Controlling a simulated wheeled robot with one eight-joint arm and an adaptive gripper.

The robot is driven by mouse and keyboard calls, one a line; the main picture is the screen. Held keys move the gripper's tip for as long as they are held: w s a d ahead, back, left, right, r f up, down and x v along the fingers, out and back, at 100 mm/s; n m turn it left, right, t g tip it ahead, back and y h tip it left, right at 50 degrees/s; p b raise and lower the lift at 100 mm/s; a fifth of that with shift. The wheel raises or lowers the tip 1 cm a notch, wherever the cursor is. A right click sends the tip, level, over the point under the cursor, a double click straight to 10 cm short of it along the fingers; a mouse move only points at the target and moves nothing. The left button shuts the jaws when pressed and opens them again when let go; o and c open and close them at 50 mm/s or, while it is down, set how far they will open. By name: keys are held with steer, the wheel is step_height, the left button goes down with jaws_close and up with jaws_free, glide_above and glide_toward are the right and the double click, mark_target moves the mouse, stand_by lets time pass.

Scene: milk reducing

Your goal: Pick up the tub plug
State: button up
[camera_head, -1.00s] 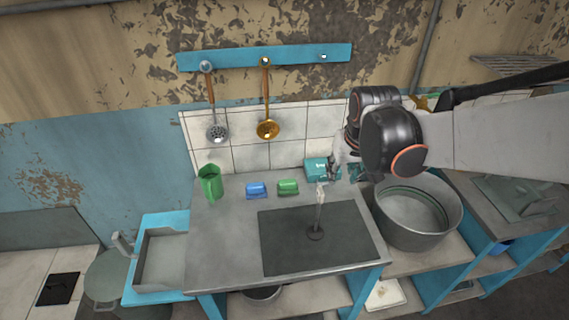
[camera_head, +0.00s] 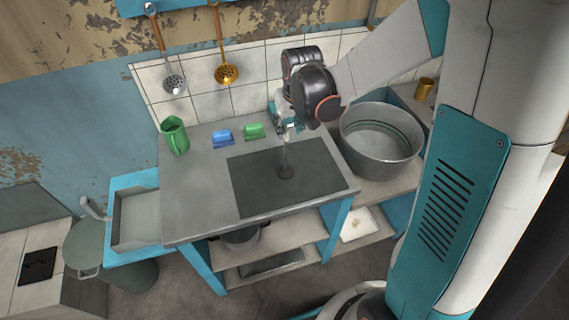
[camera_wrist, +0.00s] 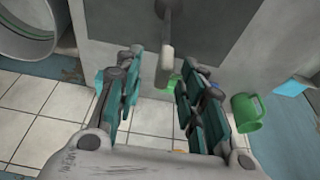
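A thin upright rod with a dark round base (camera_head: 285,172) stands on a dark panel of the counter; it looks like the tub plug. In the wrist view the rod (camera_wrist: 167,28) has a grey shaft and a pale tip, which appears between or just in front of the finger ends. My gripper (camera_head: 288,126) is at the rod's upper end in the head view. Its teal fingers are spread in the wrist view (camera_wrist: 158,72), with an open gap and nothing visibly clamped. Whether a finger touches the rod cannot be told.
A green mug (camera_head: 175,138), a blue block (camera_head: 222,138) and a green block (camera_head: 253,131) stand left of my gripper. A large metal tub (camera_head: 380,150) stands to the right. A tiled wall (camera_head: 205,103) with hanging ladles is behind. The dark panel (camera_head: 250,190) is otherwise clear.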

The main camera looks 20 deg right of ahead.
steer(key=b, duration=0.2)
glide_above(286, 152)
steer(key=x, duration=0.4)
steer(key=shift+s+f, duration=0.25)
steer(key=shift+f, duration=0.25)
jaws_close()
